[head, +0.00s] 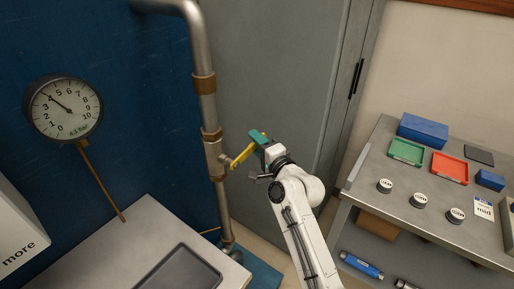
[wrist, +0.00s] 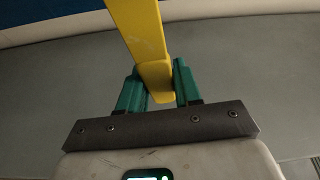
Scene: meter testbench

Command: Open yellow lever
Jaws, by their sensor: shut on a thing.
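The yellow lever (head: 243,156) sticks out to the right from the valve on the vertical metal pipe (head: 208,115) in the head view. It slants up a little toward my gripper (head: 262,141). In the wrist view the lever (wrist: 140,35) comes down from the top, and its end lies between the two green fingers of my gripper (wrist: 159,88). The fingers are shut on the lever's free end. The valve end of the lever is out of the wrist view.
A round gauge (head: 63,108) hangs on the blue wall at left, its needle near 4. A bench with a dark tray (head: 182,272) stands below. At right a table (head: 365,185) bears green and red trays, blue boxes and several small round meters. A grey cabinet (head: 280,65) stands behind the gripper.

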